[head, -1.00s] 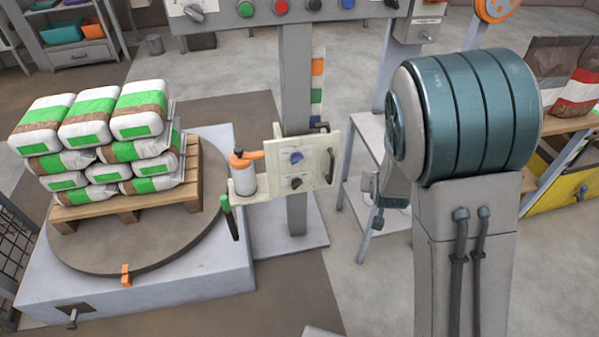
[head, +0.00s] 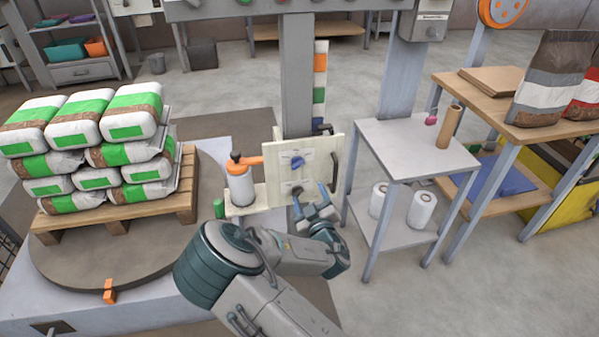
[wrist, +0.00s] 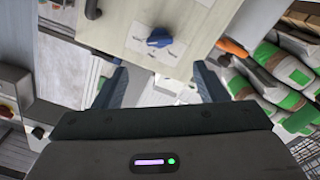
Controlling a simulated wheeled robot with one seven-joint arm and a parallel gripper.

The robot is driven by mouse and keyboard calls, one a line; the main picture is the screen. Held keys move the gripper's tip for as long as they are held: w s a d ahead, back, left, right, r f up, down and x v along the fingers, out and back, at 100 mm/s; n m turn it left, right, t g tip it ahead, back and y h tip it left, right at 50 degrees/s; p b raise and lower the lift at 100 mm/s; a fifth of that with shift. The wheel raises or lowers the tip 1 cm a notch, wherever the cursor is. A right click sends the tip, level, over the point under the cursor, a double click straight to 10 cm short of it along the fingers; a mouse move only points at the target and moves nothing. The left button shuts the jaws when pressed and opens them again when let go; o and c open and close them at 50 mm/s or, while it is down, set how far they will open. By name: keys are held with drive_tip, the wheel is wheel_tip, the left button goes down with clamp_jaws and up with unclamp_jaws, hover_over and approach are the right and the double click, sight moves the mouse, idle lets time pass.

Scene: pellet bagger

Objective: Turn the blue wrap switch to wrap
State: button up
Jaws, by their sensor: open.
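The blue wrap switch (head: 297,162) is a small knob on a cream panel (head: 318,158) on the grey post. Its handle looks tilted in the head view, and the small labels around it cannot be read. It also shows in the wrist view (wrist: 159,38), above and beyond the gap between my fingers. My gripper (head: 311,196) is open and empty, in front of the lower part of the panel. It is apart from the blue switch and below it in the head view. A dark knob (head: 297,190) under the blue switch is partly hidden by my gripper.
A film roll holder with an orange arm (head: 240,182) stands just left of the panel. A black handle (head: 335,158) is at the panel's right. A pallet of bags (head: 120,215) stands on the turntable at left. A grey side table (head: 415,150) stands at right.

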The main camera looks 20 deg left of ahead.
sight(299, 167)
drive_tip(key=b+x, duration=0.2)
drive_tip(key=x, duration=1)
drive_tip(key=shift+w, duration=0.35)
drive_tip(key=c, duration=1)
drive_tip(key=shift+a, duration=0.2)
drive_tip(key=shift+d, duration=0.1)
